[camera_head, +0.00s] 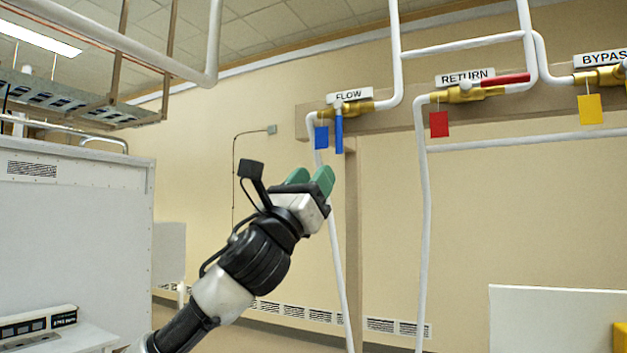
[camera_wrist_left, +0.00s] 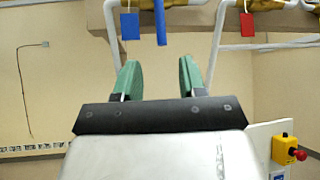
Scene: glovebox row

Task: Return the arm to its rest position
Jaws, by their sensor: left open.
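My left arm comes in from the lower left in the head view. My left gripper (camera_head: 311,180) has green fingers and is raised in front of the wall, just below the flow valve (camera_head: 346,107). In the left wrist view the two green fingers of the gripper (camera_wrist_left: 157,82) stand apart with nothing between them. The flow valve's blue handle (camera_head: 338,130) hangs straight down beside a blue tag (camera_head: 321,137). The handle also shows in the wrist view (camera_wrist_left: 160,22), above and beyond the fingers. My right gripper is not in view.
The return valve (camera_head: 467,94) has a red handle (camera_head: 505,79) along its pipe and a red tag (camera_head: 439,124). The bypass valve (camera_head: 600,76) has a yellow tag (camera_head: 590,109). White pipes (camera_head: 422,220) run down behind the gripper. A white cabinet (camera_head: 75,210) stands at left, a white panel (camera_head: 550,320) at lower right.

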